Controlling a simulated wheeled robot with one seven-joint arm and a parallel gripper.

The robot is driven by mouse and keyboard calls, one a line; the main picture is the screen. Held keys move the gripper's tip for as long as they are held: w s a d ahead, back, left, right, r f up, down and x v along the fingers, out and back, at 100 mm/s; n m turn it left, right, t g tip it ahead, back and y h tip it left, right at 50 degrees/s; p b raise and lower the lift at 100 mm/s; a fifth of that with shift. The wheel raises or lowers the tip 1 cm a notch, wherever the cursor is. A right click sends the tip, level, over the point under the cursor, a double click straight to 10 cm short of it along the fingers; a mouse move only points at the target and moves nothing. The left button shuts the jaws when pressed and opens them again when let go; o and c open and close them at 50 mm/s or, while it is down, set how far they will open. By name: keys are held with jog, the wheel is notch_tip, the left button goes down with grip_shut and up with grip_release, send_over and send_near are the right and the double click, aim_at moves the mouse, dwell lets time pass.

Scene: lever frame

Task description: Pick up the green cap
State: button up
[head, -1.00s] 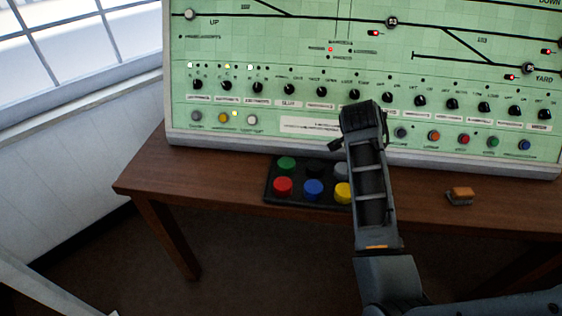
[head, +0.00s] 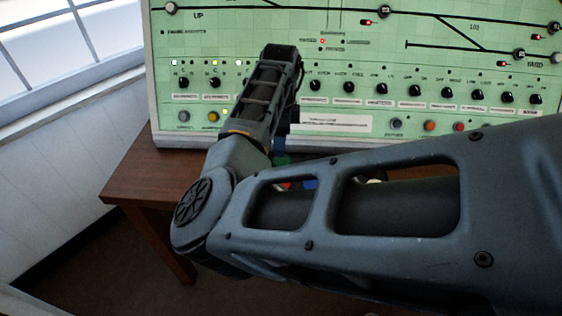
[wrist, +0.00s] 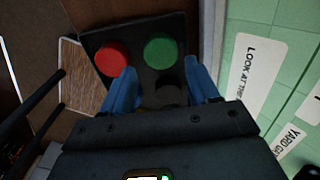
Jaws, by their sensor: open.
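The green cap (wrist: 160,52) sits in the black tray (wrist: 97,40), seen from above in the wrist view. My gripper (wrist: 160,66) is open, with its two blue fingers apart and pointing toward the tray. The green cap shows between and just beyond the fingertips, and nothing is held. In the head view only a sliver of the green cap (head: 281,160) shows beside my arm.
The red cap (wrist: 111,60) lies left of the green one, close to the left finger. A black cap (wrist: 170,94) lies between the fingers, nearer the palm. The green control panel (head: 340,70) with knobs stands upright behind the wooden table (head: 150,180).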

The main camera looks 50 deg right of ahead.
aim_at(282, 160)
jog(key=f, duration=0.6)
jog(key=shift+s+d+f+p, duration=0.1)
jog(key=shift+s+f+p, duration=0.1)
jog(key=shift+f+p, duration=0.2)
jog(key=shift+r, duration=0.1)
jog(key=c, duration=0.6)
